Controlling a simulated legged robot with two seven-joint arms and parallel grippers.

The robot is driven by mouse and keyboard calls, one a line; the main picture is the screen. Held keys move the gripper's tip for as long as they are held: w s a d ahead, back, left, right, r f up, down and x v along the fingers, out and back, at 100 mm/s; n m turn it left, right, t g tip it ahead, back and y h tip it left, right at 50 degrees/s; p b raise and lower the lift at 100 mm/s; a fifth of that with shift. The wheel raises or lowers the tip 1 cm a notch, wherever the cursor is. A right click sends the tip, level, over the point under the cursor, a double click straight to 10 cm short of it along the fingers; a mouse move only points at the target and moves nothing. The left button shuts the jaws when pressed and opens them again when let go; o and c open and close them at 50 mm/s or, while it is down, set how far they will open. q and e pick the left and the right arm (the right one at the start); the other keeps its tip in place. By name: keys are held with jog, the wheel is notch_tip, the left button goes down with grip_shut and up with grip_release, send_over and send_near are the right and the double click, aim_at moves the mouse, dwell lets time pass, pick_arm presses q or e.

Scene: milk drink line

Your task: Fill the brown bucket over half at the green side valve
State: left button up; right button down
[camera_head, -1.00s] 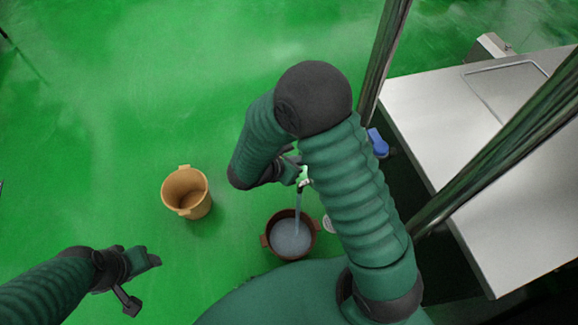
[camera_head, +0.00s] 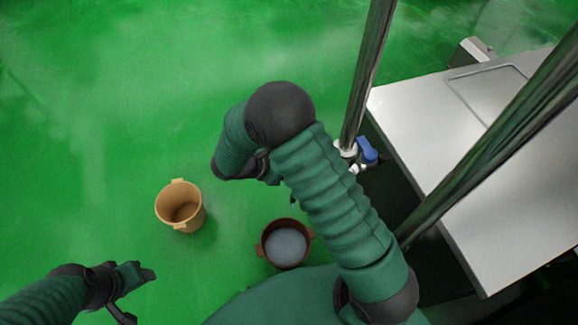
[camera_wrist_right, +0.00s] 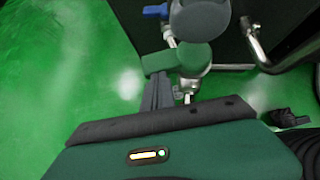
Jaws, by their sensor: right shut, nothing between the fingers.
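The brown bucket (camera_head: 263,247) stands upright on the floor in the head view, with greyish liquid inside below its rim. No stream into it shows. The green valve handle (camera_wrist_right: 178,58) is in the right wrist view, above a metal spout (camera_wrist_right: 188,92); in the head view my right arm covers it. My right gripper (camera_wrist_right: 158,95) is shut and empty, its fingers close to the green handle; I cannot tell if they touch. In the head view it (camera_head: 270,180) is partly hidden by my arm. My left gripper (camera_head: 138,293) is open and empty, low at the left above the floor.
A tan bucket (camera_head: 180,190) stands on the floor left of the brown one. A blue valve handle (camera_head: 367,150) sits by the steel post (camera_head: 368,75). A metal table (camera_head: 450,140) fills the right. The green floor at upper left is clear.

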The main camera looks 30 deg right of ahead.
jog(key=shift+w+d+m+g+p, duration=0.55)
jog(key=shift+d+m+g+p, duration=0.15)
jog(key=shift+d+m, duration=0.15)
